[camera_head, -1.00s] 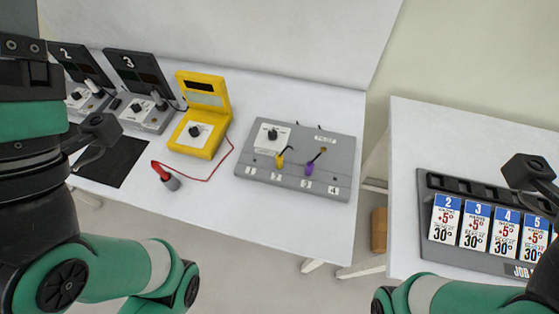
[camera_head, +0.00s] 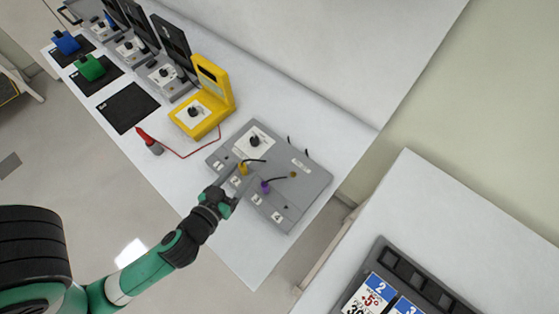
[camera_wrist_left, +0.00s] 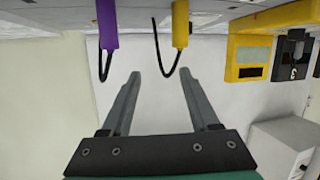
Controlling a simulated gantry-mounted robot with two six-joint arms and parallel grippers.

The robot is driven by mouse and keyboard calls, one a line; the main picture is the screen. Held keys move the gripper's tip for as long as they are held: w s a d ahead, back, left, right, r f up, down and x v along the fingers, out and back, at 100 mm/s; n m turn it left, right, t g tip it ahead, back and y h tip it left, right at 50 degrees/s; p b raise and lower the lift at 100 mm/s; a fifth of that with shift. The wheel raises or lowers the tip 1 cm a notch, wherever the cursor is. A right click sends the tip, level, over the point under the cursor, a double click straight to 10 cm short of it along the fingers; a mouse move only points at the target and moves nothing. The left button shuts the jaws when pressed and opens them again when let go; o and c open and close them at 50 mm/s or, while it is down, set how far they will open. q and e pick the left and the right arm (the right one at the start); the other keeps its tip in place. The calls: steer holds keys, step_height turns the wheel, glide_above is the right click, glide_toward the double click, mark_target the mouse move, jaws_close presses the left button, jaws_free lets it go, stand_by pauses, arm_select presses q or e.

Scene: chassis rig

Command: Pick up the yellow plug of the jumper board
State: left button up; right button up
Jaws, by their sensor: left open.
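The yellow plug (camera_head: 243,168) stands upright on the grey jumper board (camera_head: 313,185), beside the label 2, with a black lead curving from its top. The purple plug (camera_head: 265,187) is to its right, near label 3. My left gripper (camera_head: 227,193) is at the front edge of the board, just short of the yellow plug. In the left wrist view the open, empty fingers (camera_wrist_left: 160,77) point at the board. There the yellow plug (camera_wrist_left: 180,24) lies past the right finger and the purple plug (camera_wrist_left: 107,24) past the left one. My right gripper is out of view.
A yellow meter (camera_head: 202,112) with a red lead and red probe (camera_head: 149,141) stands left of the board. Blue (camera_head: 65,42) and green (camera_head: 90,67) blocks sit on black mats farther left. A second table with a card rack (camera_head: 400,283) is at the lower right.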

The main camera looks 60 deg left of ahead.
mark_target(244, 164)
arm_select(q)
steer(key=s+f+g, duration=0.1)
steer(key=s+f, duration=0.1)
steer(key=s, duration=0.3)
steer(key=p+x, duration=0.1)
steer(key=x, duration=0.6)
steer(key=shift+a+p, duration=0.1)
steer(key=shift+p, duration=0.3)
steer(key=shift+x, duration=2.65)
steer(key=shift+r, duration=0.2)
jaws_close()
